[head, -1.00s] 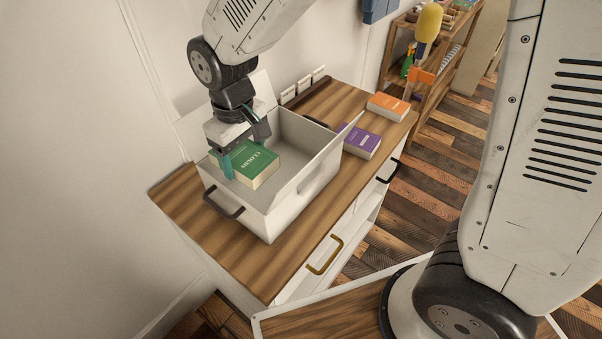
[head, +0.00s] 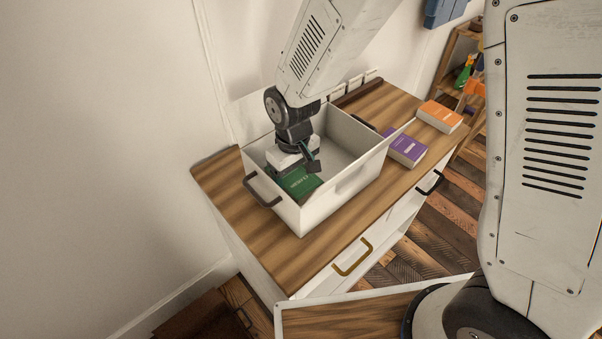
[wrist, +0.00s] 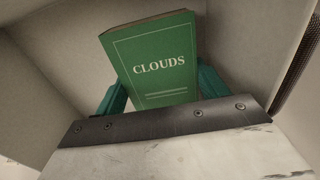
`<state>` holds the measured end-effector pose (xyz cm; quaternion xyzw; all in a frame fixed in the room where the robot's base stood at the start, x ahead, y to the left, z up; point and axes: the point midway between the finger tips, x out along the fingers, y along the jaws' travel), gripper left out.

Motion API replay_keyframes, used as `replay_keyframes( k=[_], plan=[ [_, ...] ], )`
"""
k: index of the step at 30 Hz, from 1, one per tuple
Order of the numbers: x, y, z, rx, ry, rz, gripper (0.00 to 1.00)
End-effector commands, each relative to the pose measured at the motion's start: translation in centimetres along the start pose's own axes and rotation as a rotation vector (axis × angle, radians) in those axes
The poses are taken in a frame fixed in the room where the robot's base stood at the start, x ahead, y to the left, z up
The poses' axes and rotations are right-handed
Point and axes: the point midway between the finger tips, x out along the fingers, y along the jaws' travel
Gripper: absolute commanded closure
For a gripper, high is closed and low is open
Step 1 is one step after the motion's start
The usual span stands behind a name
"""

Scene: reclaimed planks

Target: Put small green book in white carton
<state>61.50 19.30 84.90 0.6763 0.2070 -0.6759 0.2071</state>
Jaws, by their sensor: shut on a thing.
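The small green book (head: 298,182) is inside the white carton (head: 343,190), low down near its left end. Its cover reads "CLOUDS" in the wrist view (wrist: 158,62). My gripper (head: 306,170) reaches down into the carton and is shut on the book, with a teal finger at either side of it in the wrist view (wrist: 160,88). The carton stands open on the wooden cabinet top, with a dark handle at each end. I cannot tell whether the book touches the carton floor.
A purple book (head: 405,148) lies to the right of the carton on the cabinet top (head: 232,195). An orange book (head: 440,116) lies farther back right. Pale wall surrounds the cabinet at the left and back. A shelf (head: 462,50) stands at the far right.

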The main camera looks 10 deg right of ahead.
Motion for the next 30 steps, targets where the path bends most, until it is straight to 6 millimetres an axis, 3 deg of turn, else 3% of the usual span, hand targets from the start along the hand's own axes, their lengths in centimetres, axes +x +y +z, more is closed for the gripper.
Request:
replay_keyframes(
  k=[17, 18, 20, 30],
  plan=[
    [1.2, 0.0, 0.0, 0.000, 0.000, 0.000, 0.59],
    [1.2, 0.0, 0.0, 0.000, 0.000, 0.000, 0.19],
    [1.2, 0.0, 0.0, 0.000, 0.000, 0.000, 0.06],
    [0.8, 0.0, 0.0, 0.000, 0.001, 0.000, 0.06]
  ],
)
